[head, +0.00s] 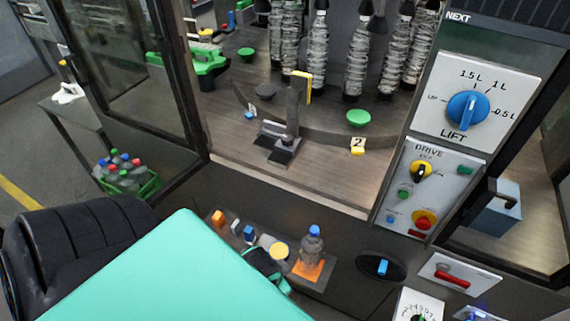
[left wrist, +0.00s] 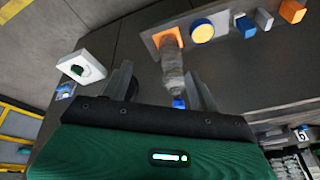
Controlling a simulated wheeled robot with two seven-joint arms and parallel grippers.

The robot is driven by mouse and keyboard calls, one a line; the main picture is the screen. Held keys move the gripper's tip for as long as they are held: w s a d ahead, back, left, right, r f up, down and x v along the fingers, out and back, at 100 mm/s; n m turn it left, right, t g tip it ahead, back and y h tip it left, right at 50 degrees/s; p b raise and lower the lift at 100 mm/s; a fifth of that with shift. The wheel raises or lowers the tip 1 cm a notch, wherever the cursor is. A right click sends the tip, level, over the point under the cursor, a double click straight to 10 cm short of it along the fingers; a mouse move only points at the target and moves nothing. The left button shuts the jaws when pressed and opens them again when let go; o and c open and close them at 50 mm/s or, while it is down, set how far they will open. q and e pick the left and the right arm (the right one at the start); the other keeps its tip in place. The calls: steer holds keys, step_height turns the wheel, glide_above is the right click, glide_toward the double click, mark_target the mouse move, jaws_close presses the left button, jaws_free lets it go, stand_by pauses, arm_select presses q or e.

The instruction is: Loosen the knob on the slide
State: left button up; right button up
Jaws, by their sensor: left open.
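A dark upright post with a yellow strip (head: 302,85) stands on a black slide-like base (head: 285,150) inside the machine opening. I cannot make out for sure which part is the slide's knob. A dark grey disc (head: 265,92) lies just left of the post, and green discs (head: 358,117) sit on the machine floor. My left gripper (left wrist: 160,70) is open in the left wrist view, over the front ledge, well below the slide in the head view. A bottle with a blue cap (left wrist: 172,72) shows between its fingers, apparently beyond them. My right gripper is not in view.
The ledge holds orange, grey and blue blocks, a yellow disc (head: 279,250) and the bottle on an orange pad (head: 308,270). A LIFT dial (head: 467,110) and DRIVE panel (head: 421,190) are at right. A glass door stands at left.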

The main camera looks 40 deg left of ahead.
arm_select(q)
steer(key=w+a+r+m+t+y, duration=0.2)
steer(key=w+a+r+m, duration=0.2)
steer(key=a, duration=0.1)
steer(key=m+t+h, duration=0.2)
steer(key=m+t, duration=0.6)
steer(key=m, duration=2)
glide_toward(286, 138)
steer(key=shift+x, duration=4.55)
steer(key=shift+d, duration=0.15)
steer(key=shift+c, duration=0.2)
steer(key=c, duration=0.9)
